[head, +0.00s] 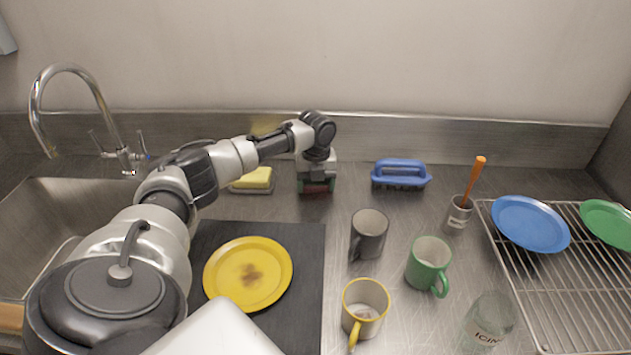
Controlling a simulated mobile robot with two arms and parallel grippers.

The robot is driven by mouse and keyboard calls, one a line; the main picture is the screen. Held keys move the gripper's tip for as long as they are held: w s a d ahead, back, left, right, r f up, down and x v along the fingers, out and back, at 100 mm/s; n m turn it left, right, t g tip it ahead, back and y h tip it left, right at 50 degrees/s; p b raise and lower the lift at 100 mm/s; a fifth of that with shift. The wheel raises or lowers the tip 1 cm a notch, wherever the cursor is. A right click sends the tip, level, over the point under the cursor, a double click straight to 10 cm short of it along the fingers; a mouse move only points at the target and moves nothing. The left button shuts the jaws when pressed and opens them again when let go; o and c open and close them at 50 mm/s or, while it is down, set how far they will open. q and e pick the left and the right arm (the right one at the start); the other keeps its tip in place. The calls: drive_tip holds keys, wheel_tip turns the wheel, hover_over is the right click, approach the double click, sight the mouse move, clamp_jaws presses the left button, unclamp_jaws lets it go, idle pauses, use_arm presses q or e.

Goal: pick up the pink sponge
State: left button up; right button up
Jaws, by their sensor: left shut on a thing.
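My left gripper (316,184) points down at the back of the steel counter, near the wall. A yellow sponge (256,177) lies just left of the gripper. My right gripper is not in view.
A blue brush (400,173) lies right of the gripper. Mugs in grey (368,235), green (427,264) and yellow (364,308) stand in front. A yellow plate (222,275) lies on a dark mat (308,265). A rack (560,295) is right, a sink (35,225) left.

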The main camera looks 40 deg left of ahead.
sight(320, 183)
use_arm(q)
drive_tip(key=shift+r, duration=0.55)
drive_tip(key=r, duration=0.2)
drive_tip(key=d+r+b, duration=0.1)
drive_tip(key=shift+w+r, duration=0.25)
drive_tip(key=w+d+r+b, duration=0.1)
drive_tip(key=w+d+r, duration=0.3)
drive_tip(key=d, duration=0.5)
wheel_tip(320, 183, up, 2)
drive_tip(key=shift+d+r, duration=0.25)
drive_tip(key=shift+d, duration=0.15)
